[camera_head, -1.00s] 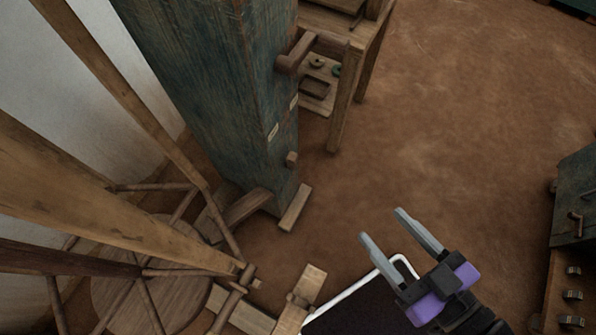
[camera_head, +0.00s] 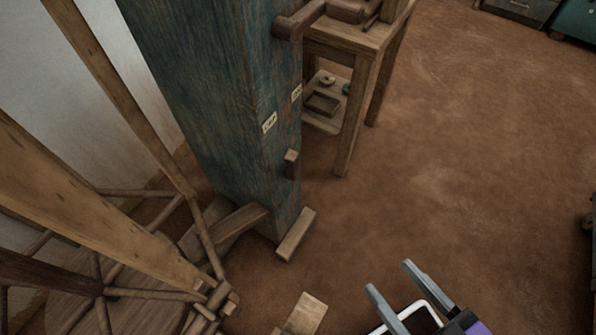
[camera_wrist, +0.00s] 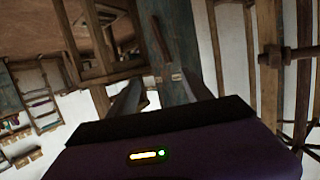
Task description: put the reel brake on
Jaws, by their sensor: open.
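A small wooden lever (camera_head: 291,162) sticks out of the side of a tall blue-green post (camera_head: 225,100), below two small pale labels (camera_head: 269,122). It may be the reel brake, but I cannot read the labels. The slatted wooden reel (camera_head: 150,292) stands at the lower left. My gripper (camera_head: 390,282) is open and empty at the bottom of the head view, to the right of the post and apart from it. In the wrist view the post (camera_wrist: 172,62) shows beyond and between the open fingers (camera_wrist: 162,92).
A wooden handle (camera_head: 300,20) juts from the upper post. A wooden table (camera_head: 350,40) with a low shelf stands behind it. Wooden feet (camera_head: 296,235) spread at the post's base. The brown floor (camera_head: 470,150) to the right is clear.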

